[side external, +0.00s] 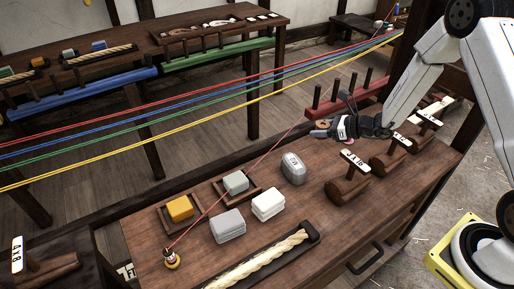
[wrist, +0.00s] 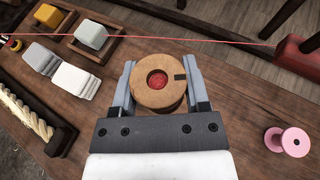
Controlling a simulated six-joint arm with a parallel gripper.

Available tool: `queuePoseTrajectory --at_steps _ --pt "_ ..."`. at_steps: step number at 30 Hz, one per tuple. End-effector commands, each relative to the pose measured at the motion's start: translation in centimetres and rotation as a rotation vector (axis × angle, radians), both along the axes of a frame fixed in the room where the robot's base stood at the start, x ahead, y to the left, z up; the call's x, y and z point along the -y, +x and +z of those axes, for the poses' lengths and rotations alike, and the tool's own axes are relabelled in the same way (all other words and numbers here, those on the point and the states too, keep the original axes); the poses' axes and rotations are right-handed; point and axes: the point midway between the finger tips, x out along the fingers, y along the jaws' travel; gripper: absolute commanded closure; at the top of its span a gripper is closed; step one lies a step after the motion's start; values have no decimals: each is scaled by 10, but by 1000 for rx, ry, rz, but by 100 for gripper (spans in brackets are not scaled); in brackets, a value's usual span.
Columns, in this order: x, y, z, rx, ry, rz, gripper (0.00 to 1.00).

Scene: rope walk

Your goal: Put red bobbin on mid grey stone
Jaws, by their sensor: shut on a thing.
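My gripper (wrist: 160,88) is shut on the red bobbin (wrist: 174,97), a wooden spool with a red centre, seen from its end between the fingers. In the side view my gripper (side external: 325,130) is above the bench's far right part, with the bobbin (side external: 322,124) small and partly hidden. A plain grey stone (side external: 228,225), which looks like the mid grey one, lies on the bench, left of a whiter stone (side external: 267,204). In the wrist view the grey stone (wrist: 42,60) is left of my gripper, well apart from it. A rounded grey stone with a mark (side external: 293,168) lies nearer my gripper.
An orange block (side external: 180,208) and a grey block (side external: 236,183) sit in small wooden trays. A red line (side external: 235,185) runs slanting over the bench. A rope tray (side external: 262,257) lies at the front; a pink bobbin (wrist: 286,141) stands right. Labelled wooden holders (side external: 348,190) stand right.

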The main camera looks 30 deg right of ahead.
Motion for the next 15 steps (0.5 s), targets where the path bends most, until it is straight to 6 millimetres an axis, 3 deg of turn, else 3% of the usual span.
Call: queuePoseTrajectory --at_steps 15 --pt "-52 -76 33 1 0 432 97"
